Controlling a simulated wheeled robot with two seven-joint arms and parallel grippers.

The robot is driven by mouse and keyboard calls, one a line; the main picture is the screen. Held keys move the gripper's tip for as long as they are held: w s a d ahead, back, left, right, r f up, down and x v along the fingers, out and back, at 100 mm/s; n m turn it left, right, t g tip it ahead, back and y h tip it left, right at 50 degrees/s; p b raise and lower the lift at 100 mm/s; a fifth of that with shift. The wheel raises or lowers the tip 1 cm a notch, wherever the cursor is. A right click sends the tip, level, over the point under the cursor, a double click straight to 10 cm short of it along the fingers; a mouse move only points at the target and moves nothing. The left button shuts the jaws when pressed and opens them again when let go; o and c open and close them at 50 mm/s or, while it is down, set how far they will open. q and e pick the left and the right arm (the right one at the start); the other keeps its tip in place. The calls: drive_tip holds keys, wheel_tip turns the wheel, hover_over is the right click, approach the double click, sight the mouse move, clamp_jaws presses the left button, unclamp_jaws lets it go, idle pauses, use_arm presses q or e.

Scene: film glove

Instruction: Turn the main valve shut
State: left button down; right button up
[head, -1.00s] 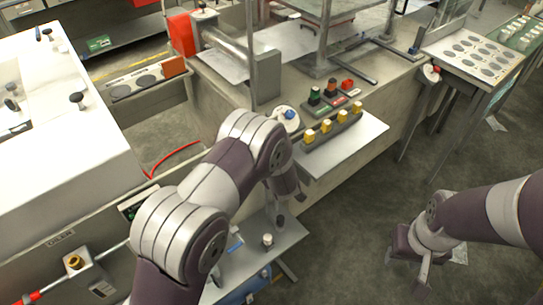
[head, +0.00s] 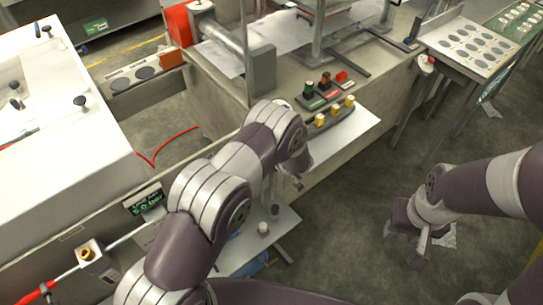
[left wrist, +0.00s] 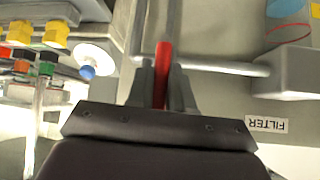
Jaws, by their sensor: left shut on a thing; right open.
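In the left wrist view a red lever (left wrist: 162,75) stands between the two fingers of my left gripper (left wrist: 160,88), which is shut on it. A grey pipe (left wrist: 172,25) runs behind the lever. I cannot tell for certain whether this lever is the main valve's handle. In the head view my left arm covers most of this area, and only part of the left gripper (head: 297,180) shows, beside the white shelf's front edge. My right gripper (head: 405,243) is open and empty above the floor at the right.
A white dial with a blue knob (left wrist: 88,71) is left of the gripper, near yellow knobs (left wrist: 55,33). A FILTER label (left wrist: 266,124) is at lower right. A pressure display (head: 147,199) reads about 5.0. The floor (head: 350,225) between my arms is clear.

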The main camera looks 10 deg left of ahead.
use_arm(q)
drive_tip(key=c, duration=1.1)
unclamp_jaws()
drive_tip(key=shift+w, duration=0.1)
drive_tip(key=b+v, duration=0.2)
drive_tip(key=v, duration=1)
drive_tip(key=shift+s+d+r, duration=0.2)
drive_tip(key=shift+s, duration=0.05)
